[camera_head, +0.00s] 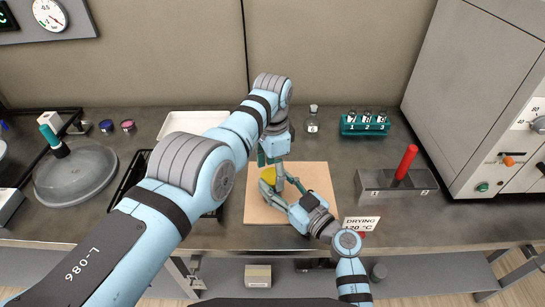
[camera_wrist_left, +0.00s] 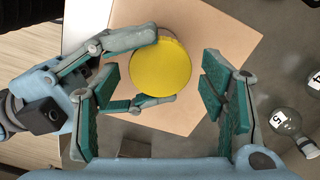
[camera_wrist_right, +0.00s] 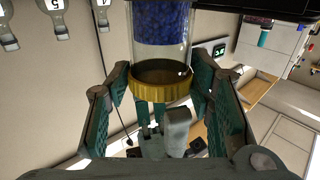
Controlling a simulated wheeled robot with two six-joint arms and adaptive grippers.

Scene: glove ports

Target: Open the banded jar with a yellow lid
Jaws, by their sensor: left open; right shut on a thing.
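The jar's yellow lid (camera_head: 269,177) shows over the tan board, partly hidden by my grippers. The left wrist view shows the round yellow lid (camera_wrist_left: 160,68) from above. In the right wrist view the picture is inverted; the clear jar (camera_wrist_right: 161,22) holds dark blue contents and its ribbed lid (camera_wrist_right: 160,90) sits on it. My right gripper (camera_head: 279,186) is shut on the jar from the side, its fingers on both sides. My left gripper (camera_head: 272,159) points down above the lid, open and empty. Whether the jar touches the board is hidden.
The tan board (camera_head: 314,180) lies on the grey bench. A block with a red handle (camera_head: 405,163) and a teal vial rack (camera_head: 364,124) are to the right. A white tray (camera_head: 190,122) and a glass dome (camera_head: 75,178) are to the left. A small flask (camera_head: 312,123) stands behind.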

